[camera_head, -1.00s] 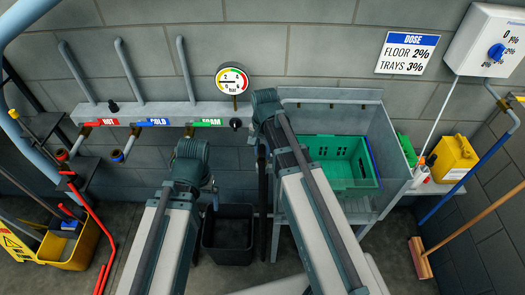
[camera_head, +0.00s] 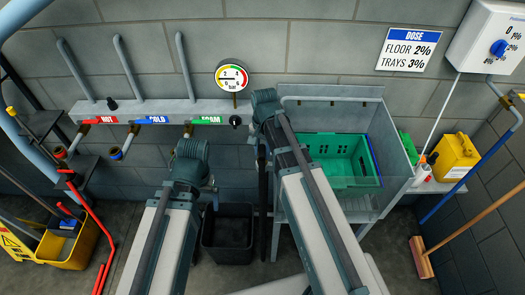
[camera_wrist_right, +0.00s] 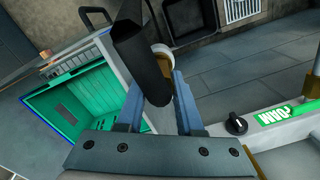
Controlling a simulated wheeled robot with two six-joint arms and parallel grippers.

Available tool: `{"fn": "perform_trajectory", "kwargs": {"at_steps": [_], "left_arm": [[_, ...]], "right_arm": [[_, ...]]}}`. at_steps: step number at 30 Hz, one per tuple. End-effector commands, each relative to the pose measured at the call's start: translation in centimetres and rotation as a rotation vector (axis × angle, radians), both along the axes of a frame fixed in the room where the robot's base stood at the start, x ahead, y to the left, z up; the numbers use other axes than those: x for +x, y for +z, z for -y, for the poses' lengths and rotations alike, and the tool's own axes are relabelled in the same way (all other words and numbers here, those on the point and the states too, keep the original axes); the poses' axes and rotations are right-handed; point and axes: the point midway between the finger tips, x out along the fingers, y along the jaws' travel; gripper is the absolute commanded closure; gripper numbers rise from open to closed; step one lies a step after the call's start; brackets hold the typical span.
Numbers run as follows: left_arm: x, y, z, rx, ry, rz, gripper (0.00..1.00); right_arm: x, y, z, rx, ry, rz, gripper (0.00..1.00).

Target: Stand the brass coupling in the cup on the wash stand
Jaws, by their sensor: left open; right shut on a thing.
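My right gripper (camera_wrist_right: 160,85) is shut on a part with a thick black sleeve (camera_wrist_right: 140,58), which I take for the brass coupling. A brass-tan ring (camera_wrist_right: 186,63) with a pale inside shows beside it at the right fingertip; how they join is unclear. In the head view my own arm covers that gripper, at the left end of the wash stand (camera_head: 325,91). I cannot make out the cup. My left gripper (camera_head: 210,187) is open and empty, low in front of the wall pipe, above the black bin.
A green crate (camera_head: 371,160) sits in the wash stand basin. A black hose (camera_head: 262,192) hangs down at the stand's left. The ledge with the HOT, COLD and FOAM labels (camera_head: 206,120) runs along the wall. A black bin (camera_head: 228,240) stands on the floor between my arms.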

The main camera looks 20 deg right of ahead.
Motion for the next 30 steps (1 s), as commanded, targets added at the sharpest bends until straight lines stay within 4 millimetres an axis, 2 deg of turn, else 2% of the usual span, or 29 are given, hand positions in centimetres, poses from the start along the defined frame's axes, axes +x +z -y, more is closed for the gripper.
{"fn": "perform_trajectory", "kwargs": {"at_steps": [17, 18, 21, 24, 30], "left_arm": [[0.00, -0.33, 0.00, 0.000, 0.000, 0.000, 0.05], [0.00, -0.29, 0.00, 0.000, 0.000, 0.000, 0.05], [0.00, -0.26, 0.01, 0.000, 0.000, 0.000, 0.05], [0.00, -0.27, 0.01, 0.000, 0.000, 0.000, 0.05], [0.00, -0.28, 0.00, 0.000, 0.000, 0.000, 0.05]], "right_arm": [[0.00, -0.33, -0.01, 0.000, 0.000, 0.000, 1.00], [0.00, -0.29, -0.01, 0.000, 0.000, 0.000, 0.61], [0.00, -0.27, 0.00, 0.000, 0.000, 0.000, 0.43], [0.00, -0.27, 0.00, 0.000, 0.000, 0.000, 0.29], [0.00, -0.28, 0.00, 0.000, 0.000, 0.000, 0.29]]}}
